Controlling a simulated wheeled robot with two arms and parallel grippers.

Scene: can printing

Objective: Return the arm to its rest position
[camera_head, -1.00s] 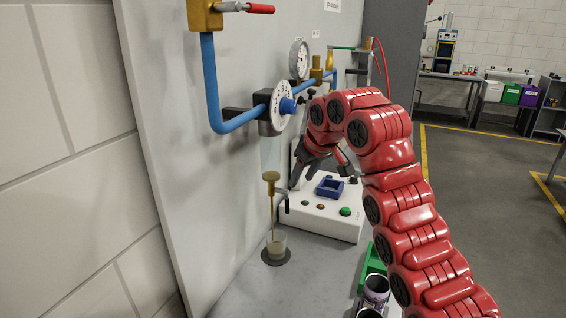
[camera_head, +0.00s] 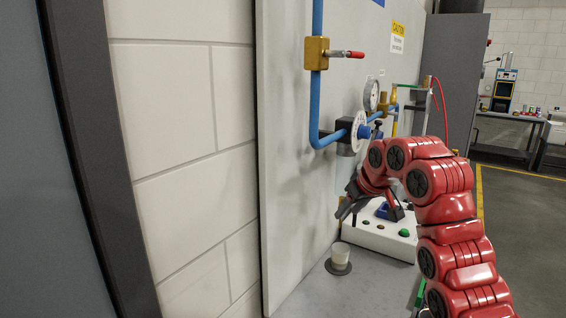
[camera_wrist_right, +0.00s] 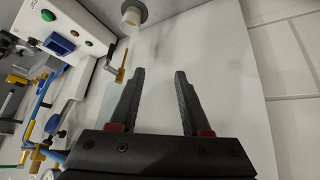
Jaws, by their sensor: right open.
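My right arm (camera_head: 450,225) is red and bent, reaching in from the lower right of the head view. Its right gripper (camera_head: 345,208) is dark and hangs in front of the wall panel, left of the white control box (camera_head: 385,234). In the right wrist view, the two black fingers of this gripper (camera_wrist_right: 159,74) are apart with nothing between them. The fingers overlap the brass outlet (camera_wrist_right: 122,70) only at the side in that view; contact cannot be told. My left gripper is not in view.
A small cup (camera_head: 340,252) stands on a dark round pad (camera_head: 338,268) below the gripper. Blue pipe (camera_head: 316,105), a dial valve (camera_head: 358,132) and a gauge (camera_head: 371,95) are on the grey panel close to the arm. A block wall (camera_head: 185,130) is at left.

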